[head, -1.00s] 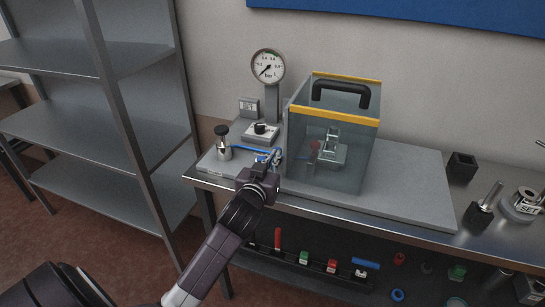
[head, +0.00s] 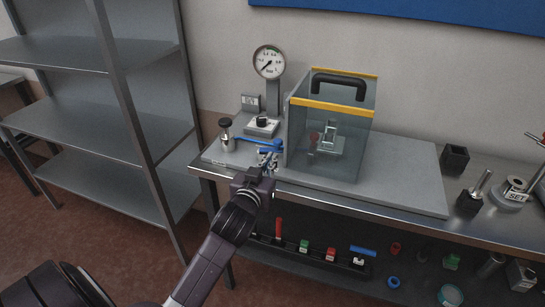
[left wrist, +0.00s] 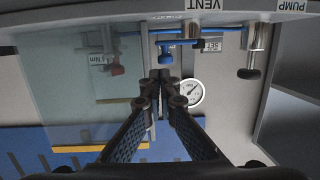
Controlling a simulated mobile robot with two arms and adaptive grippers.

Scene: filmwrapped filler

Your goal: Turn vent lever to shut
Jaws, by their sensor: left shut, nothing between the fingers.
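The vent lever is blue, with its blue end (left wrist: 166,56) hanging below the valve body (left wrist: 191,29) near the VENT label (left wrist: 205,4) in the left wrist view. In the head view the blue lever end (head: 277,145) shows just beyond my left gripper (head: 267,158), left of the clear box. My left gripper is shut and empty; its fingertips (left wrist: 165,78) lie close to the lever end in the wrist view. I cannot tell whether they touch it. The lever's exact angle is hard to read. My right gripper is not in view.
A clear box (head: 305,155) with yellow edges and a black handle stands right of the lever. The grey board's right part (head: 405,180) is clear.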

